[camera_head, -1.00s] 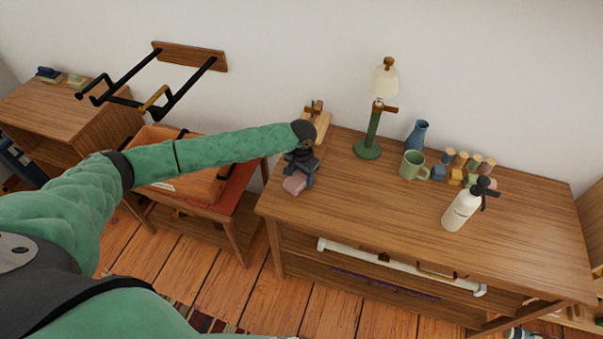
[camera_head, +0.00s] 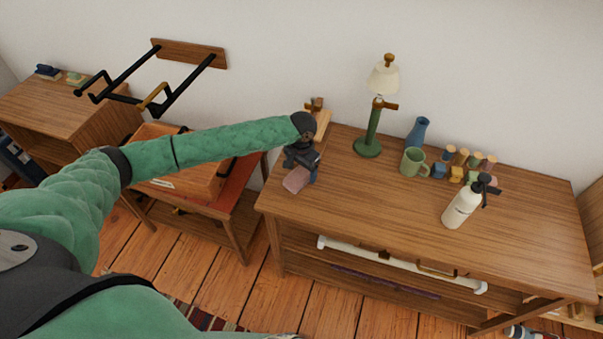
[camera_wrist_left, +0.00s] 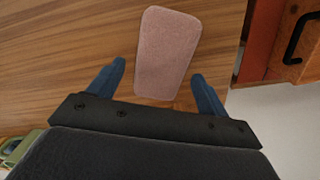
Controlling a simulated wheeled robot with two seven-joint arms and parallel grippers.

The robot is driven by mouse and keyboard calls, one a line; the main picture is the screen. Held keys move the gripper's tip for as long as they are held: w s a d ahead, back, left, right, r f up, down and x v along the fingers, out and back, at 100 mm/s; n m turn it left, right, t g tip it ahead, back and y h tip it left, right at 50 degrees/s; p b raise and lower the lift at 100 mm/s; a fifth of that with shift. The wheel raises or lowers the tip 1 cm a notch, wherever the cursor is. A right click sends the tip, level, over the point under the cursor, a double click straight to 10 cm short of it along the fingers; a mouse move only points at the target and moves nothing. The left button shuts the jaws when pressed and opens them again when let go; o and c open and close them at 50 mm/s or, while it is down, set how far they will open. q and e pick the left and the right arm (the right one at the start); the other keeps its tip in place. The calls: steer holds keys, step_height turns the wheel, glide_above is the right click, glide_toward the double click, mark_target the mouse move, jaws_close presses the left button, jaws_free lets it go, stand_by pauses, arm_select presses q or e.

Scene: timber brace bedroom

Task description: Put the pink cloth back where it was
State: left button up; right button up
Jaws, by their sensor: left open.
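The pink cloth (camera_head: 297,179) lies flat on the left end of the wooden table (camera_head: 400,238), near its front left corner. In the left wrist view the cloth (camera_wrist_left: 168,50) is a rounded rectangle on the wood, ahead of and partly between the fingers. My left gripper (camera_head: 304,172) is just behind the cloth, low over the tabletop. Its blue fingers (camera_wrist_left: 158,82) stand apart on either side of the cloth's near end, with gaps to both. Nothing is held. My right gripper is not in view.
A green lamp (camera_head: 371,130), green mug (camera_head: 413,163), blue vase (camera_head: 418,134), several small blocks (camera_head: 456,174) and a white spray bottle (camera_head: 461,206) stand on the table to the right. A wooden object (camera_head: 321,118) is behind my gripper. An orange case (camera_head: 195,182) is left.

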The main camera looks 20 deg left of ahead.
mark_target(302, 172)
arm_select(q)
step_height(302, 172, up, 10)
steer(key=b, duration=0.2)
steer(key=shift+r, duration=0.15)
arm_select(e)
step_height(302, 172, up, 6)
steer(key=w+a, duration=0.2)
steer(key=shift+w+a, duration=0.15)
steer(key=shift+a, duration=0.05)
arm_select(q)
steer(key=shift+s, duration=0.1)
